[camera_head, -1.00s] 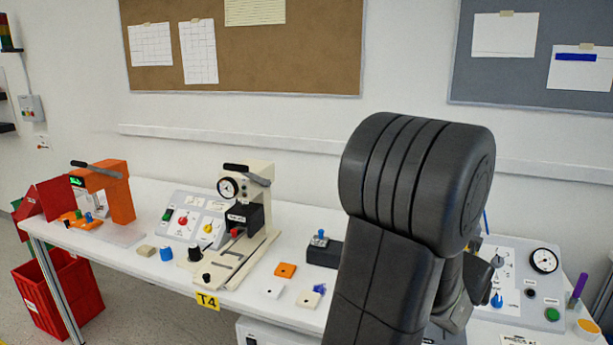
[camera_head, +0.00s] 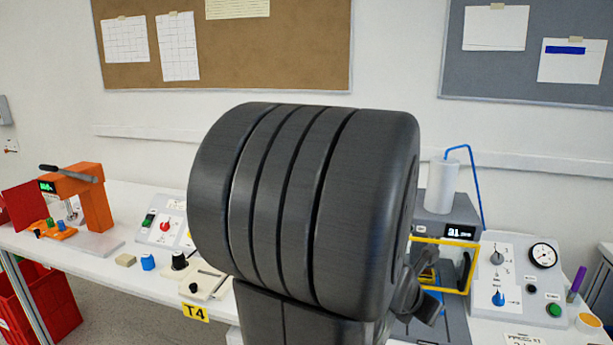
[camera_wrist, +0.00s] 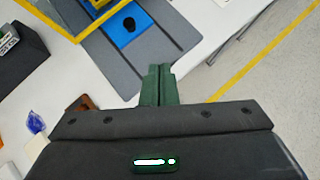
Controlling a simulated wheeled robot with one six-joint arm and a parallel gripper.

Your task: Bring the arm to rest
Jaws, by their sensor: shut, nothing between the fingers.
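My gripper (camera_wrist: 158,85) shows in the wrist view as two green fingers side by side, shut with nothing between them. They point past the edge of a grey mat (camera_wrist: 115,60) toward the white table and floor. A control panel (camera_head: 525,262) with a grey rotary switch (camera_head: 497,257), a blue knob (camera_head: 498,298), a gauge and a green button stands at the right, apart from my arm in the picture.
A yellow-framed machine (camera_head: 445,245) stands behind my arm on the right. A red bin (camera_head: 45,300) is on the floor.

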